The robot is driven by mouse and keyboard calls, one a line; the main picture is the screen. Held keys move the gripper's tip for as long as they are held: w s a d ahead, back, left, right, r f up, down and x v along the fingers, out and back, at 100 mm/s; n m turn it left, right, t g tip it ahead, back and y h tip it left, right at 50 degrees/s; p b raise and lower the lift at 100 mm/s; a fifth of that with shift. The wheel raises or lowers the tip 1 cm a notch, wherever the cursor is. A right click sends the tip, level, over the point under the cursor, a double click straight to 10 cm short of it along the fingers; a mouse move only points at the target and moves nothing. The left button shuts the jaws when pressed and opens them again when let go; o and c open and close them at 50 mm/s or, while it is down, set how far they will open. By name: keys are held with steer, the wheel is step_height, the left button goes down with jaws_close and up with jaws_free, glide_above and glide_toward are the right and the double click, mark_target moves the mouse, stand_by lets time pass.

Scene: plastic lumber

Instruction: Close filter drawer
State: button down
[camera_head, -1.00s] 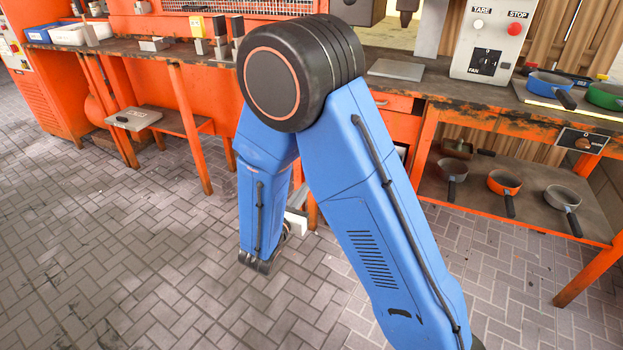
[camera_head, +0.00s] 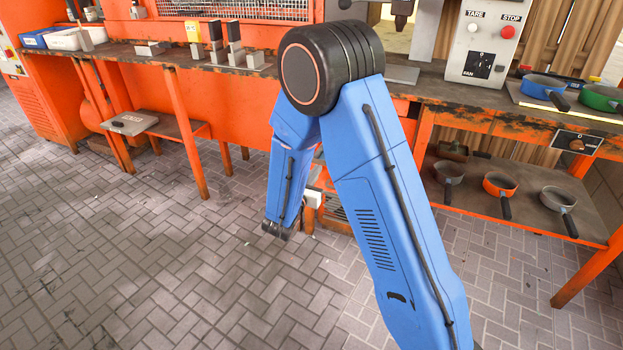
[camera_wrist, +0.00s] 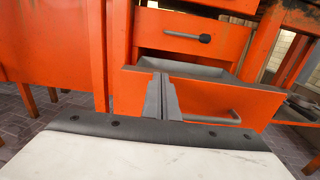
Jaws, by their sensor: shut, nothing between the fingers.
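In the wrist view an orange drawer (camera_wrist: 225,103) stands pulled out, its grey inside (camera_wrist: 195,68) showing behind the front panel. A grey bar handle (camera_wrist: 212,119) is on its front. My gripper (camera_wrist: 160,82) is shut and empty, with its grey fingers upright in the picture before the left part of this drawer front. I cannot tell whether the fingers touch the panel. In the head view my gripper is mostly hidden behind my blue arm.
Another orange drawer (camera_wrist: 150,28) with a grey handle sits flush above the open one. The workbench (camera_head: 455,92) runs across the back, with pans (camera_head: 500,183) on a lower shelf (camera_head: 525,205) at right. Paved floor (camera_head: 130,260) is clear at left.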

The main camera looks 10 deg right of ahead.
steer(key=shift+w+d, duration=0.2)
steer(key=shift+w, duration=0.1)
steer(key=shift+w+d, duration=0.1)
steer(key=x, duration=2)
steer(key=shift+w+d, duration=0.25)
steer(key=shift+w, duration=0.05)
steer(key=shift+w+d, duration=0.3)
steer(key=shift+w, duration=0.2)
steer(key=shift+w+r, duration=0.1)
steer(key=shift+d+r, duration=0.1)
